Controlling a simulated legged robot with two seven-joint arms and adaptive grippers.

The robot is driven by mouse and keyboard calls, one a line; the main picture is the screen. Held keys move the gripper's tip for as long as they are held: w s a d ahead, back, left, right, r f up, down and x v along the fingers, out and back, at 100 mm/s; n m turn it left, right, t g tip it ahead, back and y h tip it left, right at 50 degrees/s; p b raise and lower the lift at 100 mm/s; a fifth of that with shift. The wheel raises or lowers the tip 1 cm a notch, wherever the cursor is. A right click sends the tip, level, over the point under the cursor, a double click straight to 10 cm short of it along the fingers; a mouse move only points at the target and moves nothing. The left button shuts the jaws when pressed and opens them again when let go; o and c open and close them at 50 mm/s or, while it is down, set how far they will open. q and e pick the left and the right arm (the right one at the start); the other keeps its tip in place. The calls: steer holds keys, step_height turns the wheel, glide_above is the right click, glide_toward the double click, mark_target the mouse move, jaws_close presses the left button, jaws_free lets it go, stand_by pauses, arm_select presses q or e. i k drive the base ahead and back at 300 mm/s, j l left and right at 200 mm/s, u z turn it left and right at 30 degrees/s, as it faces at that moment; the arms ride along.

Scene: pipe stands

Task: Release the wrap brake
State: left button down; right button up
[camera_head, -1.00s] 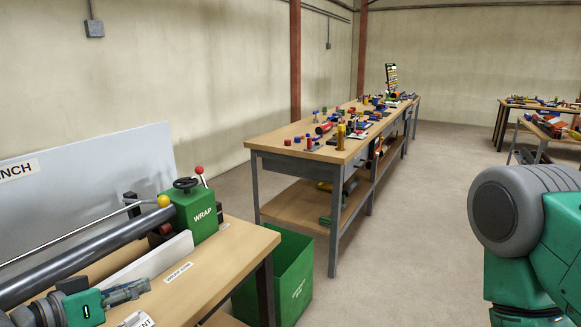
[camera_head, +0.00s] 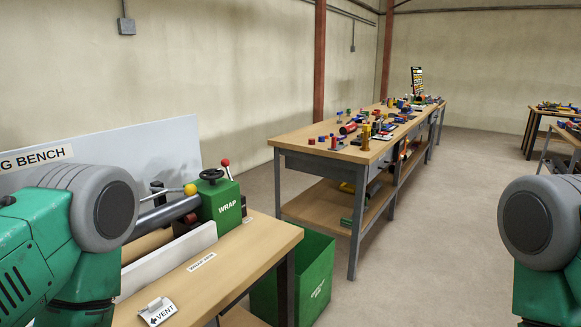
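The green box marked WRAP (camera_head: 219,205) stands at the far right end of the near bench. On top it has a black handwheel (camera_head: 210,176) and a lever with a red knob (camera_head: 226,163). A yellow knob (camera_head: 190,189) on a thin rod sits at its left side. A grey pipe (camera_head: 168,213) runs into the box from the left, partly hidden by my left arm. Large green and grey links of my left arm fill the lower left, and links of my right arm show at the right edge. Neither gripper is in view.
A white guard plate (camera_head: 170,259) stands along the front of the pipe. A VENT tag (camera_head: 158,312) lies near the bench's front edge. A green bin (camera_head: 307,281) stands on the floor beside the bench. A long tool-covered table (camera_head: 330,152) stands behind, with clear floor to its right.

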mark_target(225, 162)
steer(key=i+z, duration=0.45)
steer(key=i, duration=0.55)
